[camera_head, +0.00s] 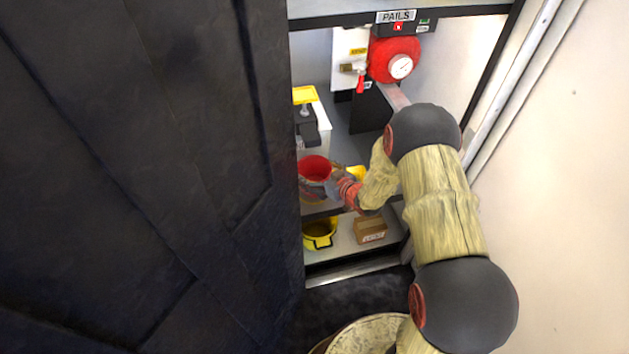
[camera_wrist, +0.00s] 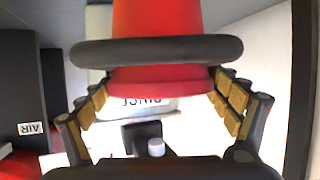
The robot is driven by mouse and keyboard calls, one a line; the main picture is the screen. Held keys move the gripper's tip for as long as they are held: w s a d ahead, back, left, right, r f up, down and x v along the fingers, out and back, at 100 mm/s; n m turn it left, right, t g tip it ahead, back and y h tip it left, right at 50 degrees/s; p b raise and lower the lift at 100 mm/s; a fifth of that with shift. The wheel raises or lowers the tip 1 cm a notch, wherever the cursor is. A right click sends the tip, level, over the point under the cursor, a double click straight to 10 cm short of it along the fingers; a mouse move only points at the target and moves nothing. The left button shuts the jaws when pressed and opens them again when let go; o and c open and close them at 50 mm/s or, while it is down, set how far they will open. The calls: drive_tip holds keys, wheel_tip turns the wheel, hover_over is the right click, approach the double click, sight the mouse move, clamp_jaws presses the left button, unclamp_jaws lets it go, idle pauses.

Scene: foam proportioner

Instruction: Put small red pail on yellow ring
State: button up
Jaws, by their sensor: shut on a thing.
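The small red pail (camera_head: 314,168) is at the left end of the upper shelf area in the head view, with its open top showing. My gripper (camera_head: 331,185) is shut on it from the right. In the wrist view the red pail (camera_wrist: 160,80), with a dark band around it, lies between the two yellow-padded fingers of my gripper (camera_wrist: 160,100). A yellow patch (camera_head: 356,172) shows just behind my gripper, mostly hidden; I cannot tell whether it is the yellow ring. The pail's underside and whatever is below it are hidden.
A yellow pail (camera_head: 320,233) and a cardboard box (camera_head: 370,229) stand on the lower shelf. A white container with a black pump (camera_head: 306,125) is close behind the red pail. A red round unit with a gauge (camera_head: 393,60) is above. A dark panel (camera_head: 150,170) closes off the left.

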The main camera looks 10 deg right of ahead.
sight(308, 172)
drive_tip(key=shift+w+f, duration=0.65)
drive_tip(key=shift+f, duration=0.1)
drive_tip(key=shift+w+f+b, duration=0.15)
drive_tip(key=shift+f+b, duration=0.5)
drive_tip(key=shift+f, duration=0.25)
drive_tip(key=shift+w+f+b, duration=0.1)
drive_tip(key=shift+f+b, duration=0.5)
drive_tip(key=shift+f, duration=0.25)
drive_tip(key=shift+f, duration=0.15)
drive_tip(key=o, duration=1)
